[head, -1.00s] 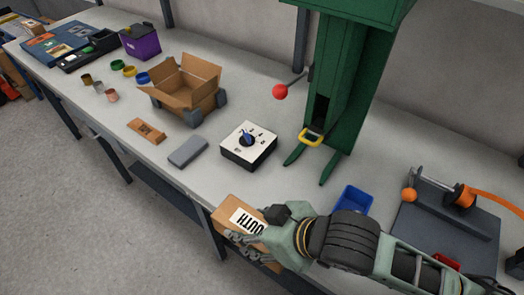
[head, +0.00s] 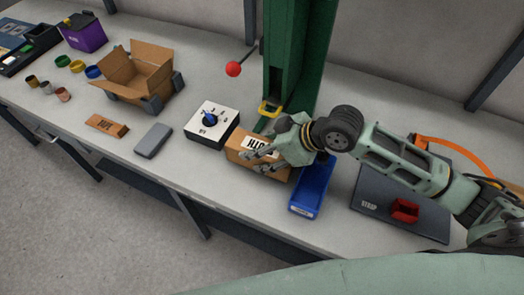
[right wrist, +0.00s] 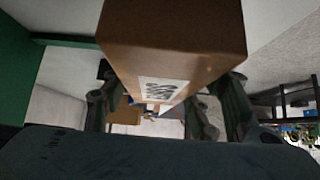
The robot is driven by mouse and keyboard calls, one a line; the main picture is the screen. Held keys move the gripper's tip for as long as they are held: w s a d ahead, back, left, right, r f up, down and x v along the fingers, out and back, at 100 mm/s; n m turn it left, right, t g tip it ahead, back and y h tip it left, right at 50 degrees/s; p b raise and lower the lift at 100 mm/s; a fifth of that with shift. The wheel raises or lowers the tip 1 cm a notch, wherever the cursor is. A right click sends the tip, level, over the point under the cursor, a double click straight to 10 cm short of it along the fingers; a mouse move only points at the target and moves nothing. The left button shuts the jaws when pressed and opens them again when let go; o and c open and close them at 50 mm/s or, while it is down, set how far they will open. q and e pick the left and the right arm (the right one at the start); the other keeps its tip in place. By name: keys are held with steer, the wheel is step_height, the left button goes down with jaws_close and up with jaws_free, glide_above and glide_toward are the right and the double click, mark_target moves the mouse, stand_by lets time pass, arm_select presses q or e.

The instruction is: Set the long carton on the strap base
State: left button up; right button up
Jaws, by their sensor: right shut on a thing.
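The long carton (head: 240,152), brown with a white printed label, is in my right gripper (head: 268,158), whose fingers are shut around it. In the head view it is in front of the green press, between the dial box and the blue bin. In the right wrist view the carton (right wrist: 172,45) fills the upper middle, between the fingers. The strap base (head: 428,224), a dark grey plate marked STRAP, lies at the right, apart from the carton and partly hidden by my right arm. My left gripper is not in view.
A blue bin (head: 312,190) stands between the carton and the strap base. A red part (head: 404,211) sits on the base and an orange strap (head: 450,145) runs behind it. The green press (head: 312,60), dial box (head: 212,123) and open box (head: 125,80) stand to the left.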

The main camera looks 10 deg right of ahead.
steer(key=shift+f, duration=0.95)
steer(key=o, duration=1.5)
steer(key=shift+s+f, duration=0.1)
steer(key=shift+f, duration=0.05)
steer(key=shift+c, duration=0.2)
